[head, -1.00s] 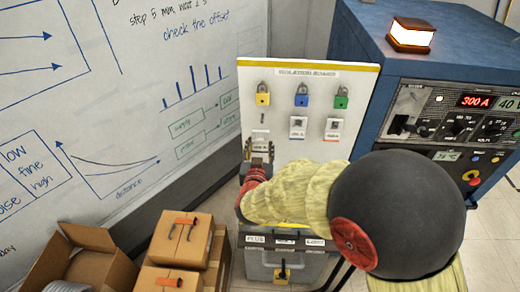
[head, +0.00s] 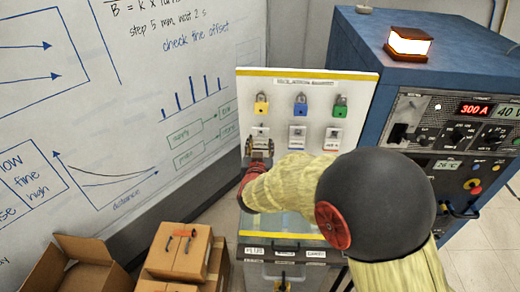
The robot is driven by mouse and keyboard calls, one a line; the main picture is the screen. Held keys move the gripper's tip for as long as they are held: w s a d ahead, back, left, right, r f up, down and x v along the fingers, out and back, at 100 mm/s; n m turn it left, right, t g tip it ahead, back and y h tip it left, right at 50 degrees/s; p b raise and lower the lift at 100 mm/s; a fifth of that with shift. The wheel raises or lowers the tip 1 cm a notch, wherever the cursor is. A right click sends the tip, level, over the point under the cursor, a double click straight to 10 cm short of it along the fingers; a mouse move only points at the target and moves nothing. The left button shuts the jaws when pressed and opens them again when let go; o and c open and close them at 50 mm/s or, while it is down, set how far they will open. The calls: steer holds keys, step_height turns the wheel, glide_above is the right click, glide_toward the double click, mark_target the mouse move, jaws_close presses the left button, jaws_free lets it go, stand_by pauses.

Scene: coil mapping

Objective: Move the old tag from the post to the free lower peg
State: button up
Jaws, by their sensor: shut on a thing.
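The isolation board (head: 355,90) stands upright in the middle of the head view. My gripper (head: 260,145) is in front of its lower left part, shut on a pale tag (head: 260,131), the old tag. The tag's top shows just above the fingers, below the yellow padlock (head: 261,106). The free lower peg at that spot is hidden behind the tag, and I cannot tell whether the tag touches it. Two other white tags hang in the lower row, one under the blue padlock (head: 298,132) and one under the green padlock (head: 334,134). I cannot make out the post.
A blue power cabinet (head: 365,50) with a lit lamp (head: 409,41) stands at the right. A whiteboard (head: 150,110) fills the left. Cardboard boxes (head: 180,252) sit at the lower left. My arm covers the board's lower right.

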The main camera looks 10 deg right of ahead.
steer(key=shift+b+x, duration=0.35)
steer(key=shift+x, duration=1.2)
steer(key=shift+f, duration=0.1)
steer(key=shift+f, duration=0.1)
steer(key=o, duration=1)
steer(key=shift+w+d, duration=0.1)
steer(key=shift+o, duration=0.5)
steer(key=shift+f+p+v, duration=0.2)
steer(key=shift+f+v, duration=0.1)
steer(key=shift+v, duration=1.2)
steer(key=shift+f+p+v, duration=0.2)
steer(key=shift+f+v, duration=0.1)
steer(key=shift+v, duration=1.2)
steer(key=shift+f+p+v, duration=0.2)
steer(key=shift+f+v, duration=0.1)
steer(key=shift+v, duration=1.2)
